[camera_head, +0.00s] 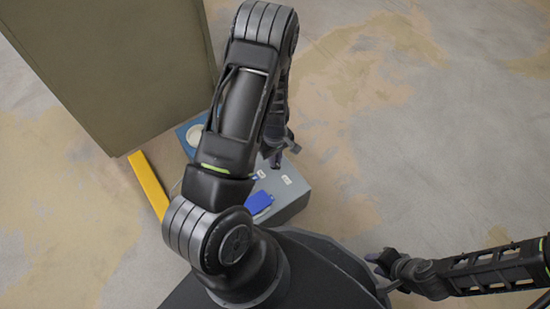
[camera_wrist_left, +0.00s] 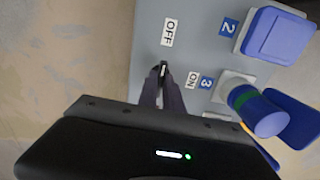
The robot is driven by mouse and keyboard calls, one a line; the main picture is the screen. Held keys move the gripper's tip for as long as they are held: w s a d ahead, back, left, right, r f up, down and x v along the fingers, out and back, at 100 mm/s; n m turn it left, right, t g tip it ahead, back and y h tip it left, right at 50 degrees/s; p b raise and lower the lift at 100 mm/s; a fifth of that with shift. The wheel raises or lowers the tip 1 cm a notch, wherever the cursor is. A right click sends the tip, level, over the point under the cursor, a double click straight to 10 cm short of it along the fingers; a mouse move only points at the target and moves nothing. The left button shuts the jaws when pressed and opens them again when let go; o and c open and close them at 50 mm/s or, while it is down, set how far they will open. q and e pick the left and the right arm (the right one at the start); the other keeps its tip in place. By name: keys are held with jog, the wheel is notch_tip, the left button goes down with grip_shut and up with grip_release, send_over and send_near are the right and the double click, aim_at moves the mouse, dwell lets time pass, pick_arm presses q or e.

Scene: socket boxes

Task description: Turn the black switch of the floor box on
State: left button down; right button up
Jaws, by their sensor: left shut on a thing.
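The grey floor box (camera_head: 292,197) lies on the floor, partly hidden behind my left arm. In the left wrist view its grey face (camera_wrist_left: 148,40) carries an OFF label (camera_wrist_left: 170,32) and an ON label (camera_wrist_left: 192,80). My left gripper (camera_head: 276,157) is down at the box. In the left wrist view its narrow fingers (camera_wrist_left: 163,80) are together at the small black switch (camera_wrist_left: 163,66), between the two labels. The fingers cover most of the switch, so its exact position is hard to tell. My right gripper (camera_head: 384,268) is low at the right, away from the box; its opening is unclear.
The box has a blue socket cover (camera_wrist_left: 278,35) by label 2 and a blue connector (camera_wrist_left: 258,112) with a green band by label 3. Floor at right is clear.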

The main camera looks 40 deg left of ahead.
pick_arm(q)
jog(key=m, duration=0.4)
jog(key=shift+p, duration=0.4)
jog(key=m, duration=0.5)
jog(key=m+p, duration=0.1)
jog(key=m, duration=0.7)
jog(key=shift+m, duration=0.3)
jog(key=c, duration=1.5)
grip_release()
